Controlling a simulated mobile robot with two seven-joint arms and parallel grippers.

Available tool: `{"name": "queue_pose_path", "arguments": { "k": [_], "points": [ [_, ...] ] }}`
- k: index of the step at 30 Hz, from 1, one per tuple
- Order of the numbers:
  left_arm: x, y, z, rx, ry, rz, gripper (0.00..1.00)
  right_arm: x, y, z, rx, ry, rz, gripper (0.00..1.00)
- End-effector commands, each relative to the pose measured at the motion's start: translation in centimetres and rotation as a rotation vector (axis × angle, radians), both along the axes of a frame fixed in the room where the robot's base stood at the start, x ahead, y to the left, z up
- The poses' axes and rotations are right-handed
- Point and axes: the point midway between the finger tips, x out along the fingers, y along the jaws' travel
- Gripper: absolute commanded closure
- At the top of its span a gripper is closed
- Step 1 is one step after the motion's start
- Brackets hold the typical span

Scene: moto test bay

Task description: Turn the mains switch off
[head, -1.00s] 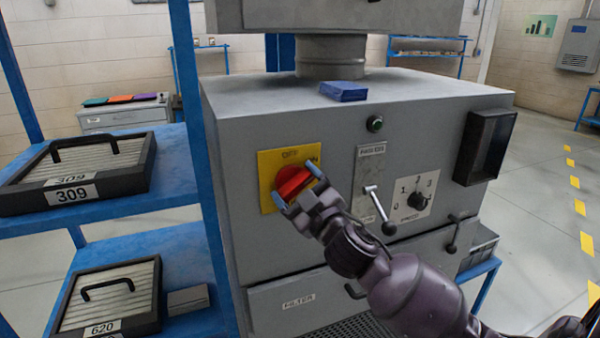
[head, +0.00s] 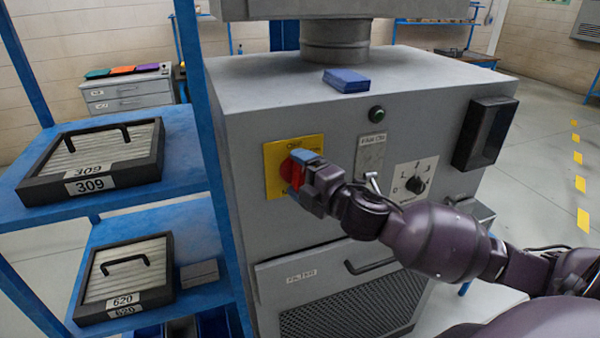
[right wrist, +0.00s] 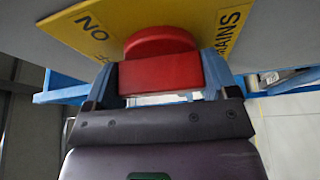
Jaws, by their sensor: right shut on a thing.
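The mains switch is a red knob (head: 287,178) on a yellow plate (head: 273,158) at the left of the grey cabinet's front. My right gripper (head: 303,171) is at the knob, with its blue fingertips one above the other. In the right wrist view the red knob (right wrist: 160,72) sits between the two fingers, which are shut on its grip bar. The yellow plate (right wrist: 200,18) behind it carries black lettering. In the head view the gripper hides most of the knob and the right of the plate, so the knob's exact angle is hard to tell. My left gripper is out of view.
Right of the switch are a small lever (head: 372,182), a rotary dial (head: 415,184) and a black box (head: 485,132). A blue pad (head: 346,79) lies on the cabinet (head: 235,95). A blue rack (head: 195,160) with filters stands close on the left.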

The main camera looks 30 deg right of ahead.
Motion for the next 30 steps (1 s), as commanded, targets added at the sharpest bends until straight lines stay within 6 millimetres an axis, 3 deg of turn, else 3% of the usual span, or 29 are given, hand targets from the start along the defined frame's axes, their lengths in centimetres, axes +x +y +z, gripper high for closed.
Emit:
{"name": "queue_pose_path", "arguments": {
  "k": [9, 23, 24, 28, 30],
  "points": [
    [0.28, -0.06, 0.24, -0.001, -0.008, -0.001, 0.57, -0.02, 0.07, -0.06, -0.095, 0.024, 0.001, 0.44],
    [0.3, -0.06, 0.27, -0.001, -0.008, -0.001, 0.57, -0.03, 0.07, -0.08, -0.108, 0.027, 0.001, 0.44],
    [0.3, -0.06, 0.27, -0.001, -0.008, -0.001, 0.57, -0.03, 0.07, -0.08, -0.108, 0.027, 0.001, 0.19],
    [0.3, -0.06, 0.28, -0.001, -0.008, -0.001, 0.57, -0.02, 0.06, -0.06, -0.107, 0.026, 0.001, 0.0],
    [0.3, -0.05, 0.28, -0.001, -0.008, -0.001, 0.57, -0.01, 0.06, -0.04, -0.106, 0.027, 0.0, 0.0]
  ]
}}
